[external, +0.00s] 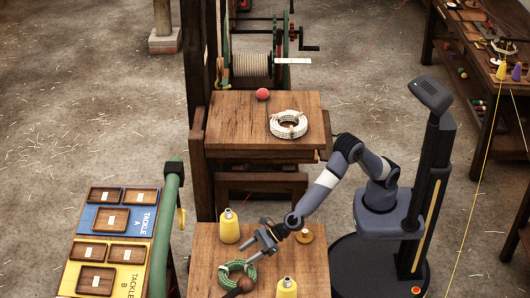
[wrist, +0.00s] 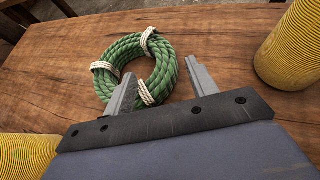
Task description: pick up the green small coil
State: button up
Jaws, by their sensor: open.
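The green small coil (wrist: 116,57) is a ring of green rope bound with white ties. It lies flat on the wooden table in the wrist view, with its near side by my fingertips. It also shows in the external view (external: 228,268) on the near table, beside a dark brown ball. My gripper (wrist: 157,82) is open. Its left finger overlaps the near left part of the coil in the picture, and its right finger is at the coil's right side. I cannot tell whether either finger touches the rope. In the external view my gripper (external: 256,254) is just above and right of the coil.
Yellow spools stand behind (external: 229,227) and to the right (external: 287,288) of the coil. A brass-coloured round piece (external: 304,236) sits at the right. The dark brown ball (external: 245,285) is close to the coil. A farther table (external: 236,128) holds a white coil (external: 288,125) and a red ball (external: 262,94).

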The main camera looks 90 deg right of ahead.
aim_at(234, 262)
jog(key=shift+d+p+x, duration=0.15)
jog(key=shift+p+x, duration=0.25)
jog(key=shift+x, duration=0.65)
jog(key=shift+d+p+x, duration=0.15)
jog(key=shift+p+x, duration=0.2)
jog(key=shift+x, duration=0.75)
jog(key=shift+p+x, duration=0.3)
jog(key=shift+x, duration=0.7)
jog(key=shift+r, duration=0.1)
grip_shut()
